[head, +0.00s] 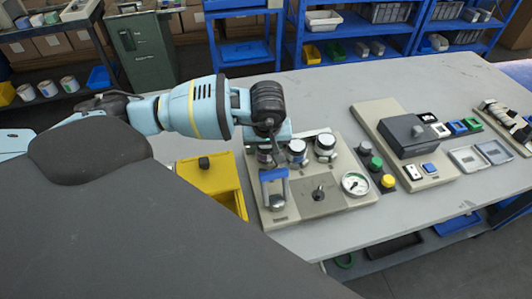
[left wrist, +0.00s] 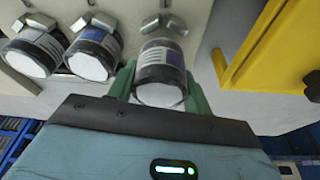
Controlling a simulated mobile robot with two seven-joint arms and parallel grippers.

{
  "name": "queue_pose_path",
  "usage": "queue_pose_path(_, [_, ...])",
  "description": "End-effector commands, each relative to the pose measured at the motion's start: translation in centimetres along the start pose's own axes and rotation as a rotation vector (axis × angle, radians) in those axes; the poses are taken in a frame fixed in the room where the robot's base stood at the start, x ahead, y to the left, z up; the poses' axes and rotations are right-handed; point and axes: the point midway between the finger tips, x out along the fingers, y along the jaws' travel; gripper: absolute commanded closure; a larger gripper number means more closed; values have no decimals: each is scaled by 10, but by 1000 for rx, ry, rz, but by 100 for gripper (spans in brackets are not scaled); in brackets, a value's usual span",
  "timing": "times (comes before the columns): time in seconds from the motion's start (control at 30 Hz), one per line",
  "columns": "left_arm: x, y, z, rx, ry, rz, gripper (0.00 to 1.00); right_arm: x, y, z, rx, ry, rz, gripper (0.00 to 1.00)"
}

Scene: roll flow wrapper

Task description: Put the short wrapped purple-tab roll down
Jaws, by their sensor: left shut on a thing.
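My left gripper (head: 266,155) is at the back left of a beige machine plate (head: 330,206), seen from the head. The roll's far end meets a pale metal piece. I cannot tell whether the roll touches the plate. Two similar rolls stand to its left in the left wrist view (left wrist: 94,52) (left wrist: 34,50); they also show in the head view (head: 297,151) (head: 325,146). My right gripper is not in view.
A yellow bin (head: 215,180) stands left of the plate. A blue-framed press (head: 275,188), a black knob (head: 318,193) and a round dial (head: 355,183) are on the plate. Coloured buttons (head: 376,164) and a dark grey box (head: 408,135) stand to the right. The table's right front is clear.

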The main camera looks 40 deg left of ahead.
Motion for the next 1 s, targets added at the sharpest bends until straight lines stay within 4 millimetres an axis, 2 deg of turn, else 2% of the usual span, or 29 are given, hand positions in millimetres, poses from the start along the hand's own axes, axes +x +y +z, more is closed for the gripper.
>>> queue_pose_path(0.2, [27, 0, 8, 0, -2, -2, 76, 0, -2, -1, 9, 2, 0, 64])
queue_pose_path(0.6, [32, 0, 9, 0, -1, -1, 76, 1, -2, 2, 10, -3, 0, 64])
queue_pose_path(0.63, [33, 0, 9, 0, -1, -1, 49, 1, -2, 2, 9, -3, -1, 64])
queue_pose_path(0.7, [32, 0, 9, 0, -1, -1, 40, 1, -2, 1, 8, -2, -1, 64])
queue_pose_path(0.8, [32, 0, 9, 0, -1, -1, 28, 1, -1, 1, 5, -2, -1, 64])
queue_pose_path(1.0, [32, 0, 9, 0, -1, -1, 28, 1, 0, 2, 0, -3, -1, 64])
